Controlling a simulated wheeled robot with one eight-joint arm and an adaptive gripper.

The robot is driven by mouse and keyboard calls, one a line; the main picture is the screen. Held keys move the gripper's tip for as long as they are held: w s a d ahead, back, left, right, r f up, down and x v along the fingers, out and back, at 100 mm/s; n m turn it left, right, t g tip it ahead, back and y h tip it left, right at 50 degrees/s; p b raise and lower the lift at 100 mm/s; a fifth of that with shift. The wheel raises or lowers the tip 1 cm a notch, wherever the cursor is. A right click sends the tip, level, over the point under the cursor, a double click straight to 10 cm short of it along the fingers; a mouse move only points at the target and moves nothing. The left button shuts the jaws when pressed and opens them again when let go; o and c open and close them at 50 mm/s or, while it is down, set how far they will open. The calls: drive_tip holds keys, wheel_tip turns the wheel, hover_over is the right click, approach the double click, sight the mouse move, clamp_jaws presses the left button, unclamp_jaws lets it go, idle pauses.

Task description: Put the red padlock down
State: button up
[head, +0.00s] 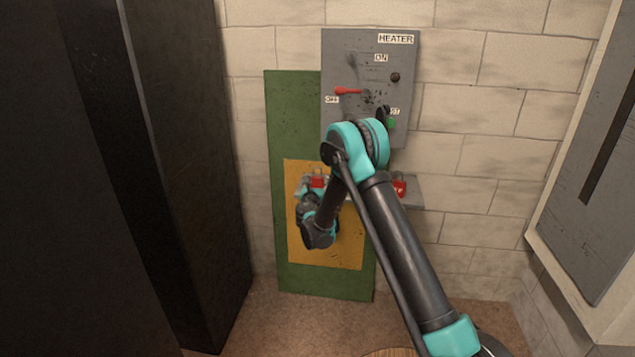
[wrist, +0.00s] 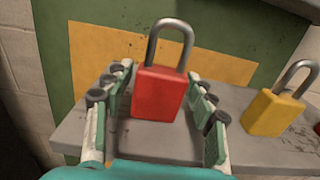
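The red padlock (wrist: 160,94) stands upright between the fingertips of my gripper (wrist: 160,88) in the wrist view, with its grey shackle up. In the head view the red padlock (head: 318,181) shows at the left end of the shelf, beside my gripper (head: 313,187), which is partly hidden by my arm.
A yellow padlock (wrist: 271,112) stands to the right on the shelf. Another red padlock (head: 399,188) is farther right. A green board (head: 290,120) with an orange panel (head: 345,240) is behind. The grey heater switch box (head: 345,60) is above. A dark cabinet (head: 185,160) stands left.

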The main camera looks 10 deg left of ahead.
drive_tip(key=shift+o, duration=0.2)
drive_tip(key=shift+s+r, duration=0.15)
drive_tip(key=s, duration=1.2)
drive_tip(key=s+d+r+m+g+h, duration=0.1)
drive_tip(key=d+r+m+g+h, duration=0.1)
drive_tip(key=d+m, duration=0.4)
drive_tip(key=s+d+r+m+g+h, duration=0.1)
drive_tip(key=d+r+m, duration=0.15)
drive_tip(key=d, duration=0.65)
drive_tip(key=s+d+m+g+h, duration=0.1)
drive_tip(key=s+d+m+g, duration=0.1)
drive_tip(key=s+d+m, duration=0.4)
drive_tip(key=s+d+m+g, duration=0.3)
drive_tip(key=d+m, duration=0.1)
drive_tip(key=d, duration=0.3)
drive_tip(key=s+d+f+m+g+y, duration=0.1)
drive_tip(key=s+d+m+g, duration=0.2)
drive_tip(key=s, duration=0.4)
drive_tip(key=s+d+f+m, duration=0.1)
drive_tip(key=s+d+m, duration=0.2)
drive_tip(key=s+m, duration=0.35)
drive_tip(key=s+a+f+m+g+y, duration=0.1)
drive_tip(key=s+m, duration=0.6)
drive_tip(key=s, duration=0.8)
wheel_tip(320, 180, down, 3)
drive_tip(key=g+y, duration=0.1)
drive_tip(key=y, duration=0.1)
drive_tip(key=shift+m+g+y, duration=0.3)
drive_tip(key=shift+g, duration=0.1)
